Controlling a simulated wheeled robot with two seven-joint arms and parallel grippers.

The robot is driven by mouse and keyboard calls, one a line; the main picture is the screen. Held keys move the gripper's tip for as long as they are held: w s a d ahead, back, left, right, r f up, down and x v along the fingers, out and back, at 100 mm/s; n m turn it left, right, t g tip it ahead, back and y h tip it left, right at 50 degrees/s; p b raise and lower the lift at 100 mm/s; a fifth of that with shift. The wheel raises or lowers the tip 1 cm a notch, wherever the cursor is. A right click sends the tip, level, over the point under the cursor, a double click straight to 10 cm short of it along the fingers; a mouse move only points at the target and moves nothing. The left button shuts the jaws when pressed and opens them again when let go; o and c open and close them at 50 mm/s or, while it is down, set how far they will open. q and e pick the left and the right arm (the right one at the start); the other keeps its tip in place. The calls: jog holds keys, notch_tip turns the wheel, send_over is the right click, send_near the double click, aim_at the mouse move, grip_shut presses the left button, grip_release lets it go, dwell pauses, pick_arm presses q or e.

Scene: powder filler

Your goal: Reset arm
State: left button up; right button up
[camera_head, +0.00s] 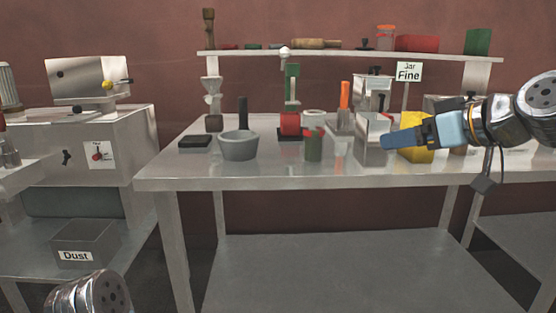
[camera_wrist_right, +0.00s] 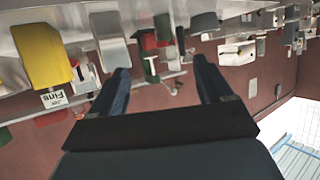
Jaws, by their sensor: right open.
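My right gripper (camera_head: 392,140) reaches in from the right in the head view, its blue fingers pointing left above the right part of the metal table (camera_head: 250,182). In the right wrist view the two fingers of this gripper (camera_wrist_right: 162,75) stand apart with nothing held between them. In the head view it hides part of the yellow block (camera_head: 417,154) behind it. The right wrist view is tilted and shows the yellow block (camera_wrist_right: 43,55) at the upper left. Only a rounded link of my left arm shows at the lower left; my left gripper is out of view.
A grey bowl (camera_head: 238,146), a red-and-green device (camera_head: 290,124), a green-and-red container (camera_head: 314,146) and a metal box (camera_head: 371,125) stand on the table. A shelf (camera_head: 350,54) runs behind. A machine (camera_head: 90,140) and a Dust bin (camera_head: 86,240) stand left. The table's front strip is clear.

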jog(key=w+f+m+g+h, duration=0.1)
jog(key=w+f, duration=0.2)
jog(key=f, duration=0.5)
jog(key=w+a+f+m+g, duration=0.1)
jog(key=w+f, duration=0.3)
jog(key=f, duration=0.4)
jog(key=w+f+m+g+h, duration=0.1)
jog(key=w+f+m, duration=0.15)
jog(key=f, duration=0.65)
notch_tip(320, 180, down, 21)
jog(key=s+a+m+g+h, duration=0.1)
jog(key=s+g, duration=0.1)
jog(key=s+a+f+m+g, duration=0.1)
jog(key=s+f+g, duration=0.1)
jog(key=s+f, duration=0.55)
jog(key=s+a+f+m+g, duration=0.15)
jog(key=s+f, duration=0.25)
jog(key=f, duration=0.7)
jog(key=s+a+f+g, duration=0.1)
jog(key=s+a+f, duration=0.2)
jog(key=s, duration=0.5)
jog(key=s+a+f+g, duration=0.1)
jog(key=s+a+f, duration=0.3)
jog(key=s, duration=0.4)
jog(key=shift+s+f, duration=0.4)
jog(key=shift+f, duration=0.15)
jog(key=shift+g, duration=0.25)
